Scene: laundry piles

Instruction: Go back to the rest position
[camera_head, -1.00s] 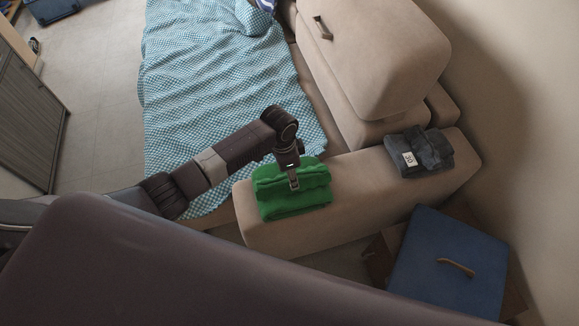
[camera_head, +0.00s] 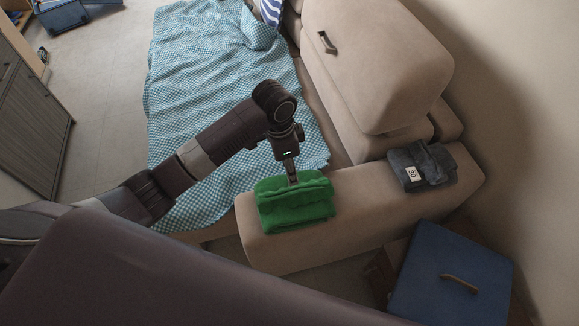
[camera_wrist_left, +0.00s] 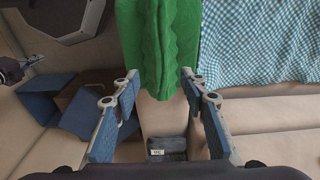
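A green folded cloth (camera_head: 296,204) lies on the beige sofa armrest (camera_head: 300,250). My left gripper (camera_head: 293,181) is directly above it, pointing down, in the head view. In the left wrist view my left gripper (camera_wrist_left: 160,78) has its two blue-padded fingers spread wide, with nothing clamped between them. The green cloth (camera_wrist_left: 158,40) shows beyond and between the fingertips. What looks like my right gripper (camera_wrist_left: 14,70) is at the left edge of the left wrist view, too small to read. It does not show in the head view.
A dark folded garment (camera_head: 432,168) with a white "30" label lies farther along the armrest. A blue-checked blanket (camera_head: 215,65) covers the sofa seat. A blue-lidded box (camera_head: 450,272) stands on the floor beside the armrest. A large beige cushion (camera_head: 375,60) leans behind.

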